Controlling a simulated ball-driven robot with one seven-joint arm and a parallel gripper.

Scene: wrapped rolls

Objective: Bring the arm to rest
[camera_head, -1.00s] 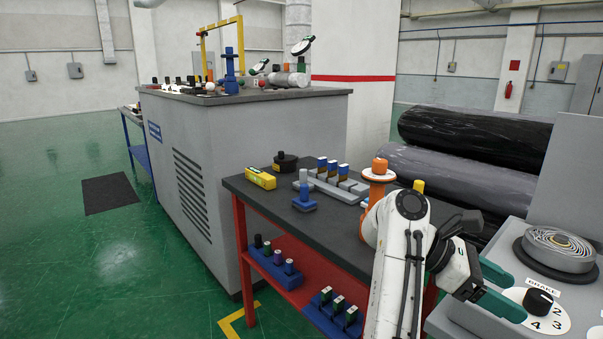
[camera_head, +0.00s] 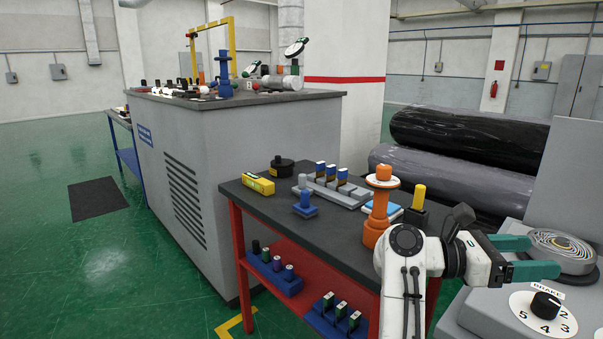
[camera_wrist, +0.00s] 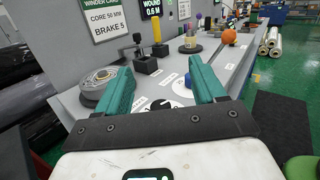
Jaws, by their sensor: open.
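My arm (camera_head: 420,262) is white with dark joints and rises at the lower right of the head view. My gripper (camera_head: 545,257) has two green fingers, spread apart with nothing between them. It points right, over the grey machine (camera_head: 480,312), close to the film roll and above the brake dial (camera_head: 544,312). In the wrist view the fingers (camera_wrist: 158,90) stand open on either side, with the machine top and a white dial partly hidden behind them.
A grey wound roll (camera_head: 562,250) sits by the fingers. An orange spool stand (camera_head: 377,215) and a yellow-topped block (camera_head: 417,205) stand on the dark table (camera_head: 262,205) beside my arm. Large wrapped rolls (camera_head: 460,182) lie behind. Green floor (camera_head: 120,270) is open at left.

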